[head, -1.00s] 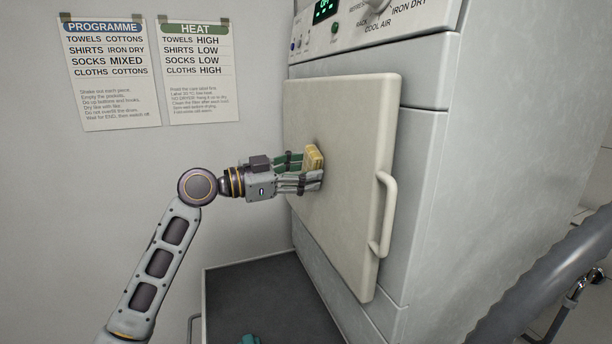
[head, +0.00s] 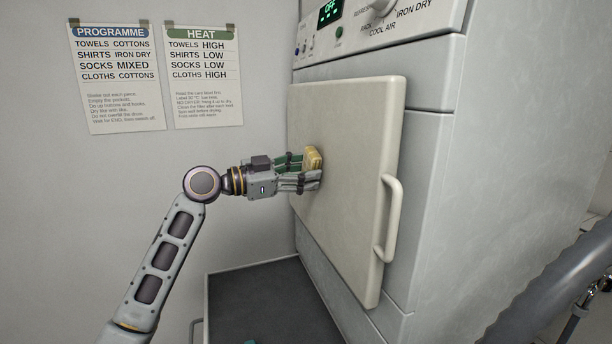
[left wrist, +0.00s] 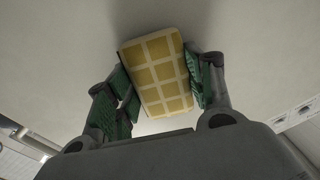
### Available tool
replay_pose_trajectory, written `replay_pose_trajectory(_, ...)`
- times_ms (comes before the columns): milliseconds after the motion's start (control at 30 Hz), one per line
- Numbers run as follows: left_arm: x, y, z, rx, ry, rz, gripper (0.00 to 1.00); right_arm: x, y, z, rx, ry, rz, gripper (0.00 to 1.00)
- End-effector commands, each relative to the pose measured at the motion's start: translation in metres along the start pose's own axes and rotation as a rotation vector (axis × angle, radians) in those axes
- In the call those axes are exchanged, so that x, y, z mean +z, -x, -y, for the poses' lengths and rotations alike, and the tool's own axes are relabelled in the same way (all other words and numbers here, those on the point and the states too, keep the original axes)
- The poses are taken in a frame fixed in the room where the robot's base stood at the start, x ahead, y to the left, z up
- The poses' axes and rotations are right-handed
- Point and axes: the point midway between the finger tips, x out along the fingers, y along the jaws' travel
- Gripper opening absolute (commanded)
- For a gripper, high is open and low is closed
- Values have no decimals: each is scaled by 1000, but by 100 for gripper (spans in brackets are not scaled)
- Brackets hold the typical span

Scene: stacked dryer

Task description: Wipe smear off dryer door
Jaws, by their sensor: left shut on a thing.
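The dryer door (head: 345,130) is a cream panel with a white handle (head: 388,220) on its right side, and it is shut. My left gripper (head: 312,172) is shut on a yellow checked sponge or folded cloth (head: 313,158). The yellow thing also shows between the fingers in the left wrist view (left wrist: 160,72), tilted, close to the pale door surface. It appears to be against the door, though contact is hard to tell. No smear shows on the visible door; the part behind the gripper is hidden. My right gripper is not in view.
The control panel (head: 345,30) with a display reading OFF and a dial is above the door. A dark-topped surface (head: 255,300) lies below, with a green item at the bottom edge. Programme (head: 115,75) and heat (head: 203,75) sheets hang on the left wall.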

Motion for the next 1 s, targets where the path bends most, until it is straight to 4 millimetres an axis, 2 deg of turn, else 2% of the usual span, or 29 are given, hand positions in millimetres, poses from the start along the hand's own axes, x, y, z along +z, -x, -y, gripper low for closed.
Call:
replay_pose_trajectory(533,1,0,6,0,0,-2,33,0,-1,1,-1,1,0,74)
replay_pose_trajectory(1000,-16,-3,12,0,0,-1,33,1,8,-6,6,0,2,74)
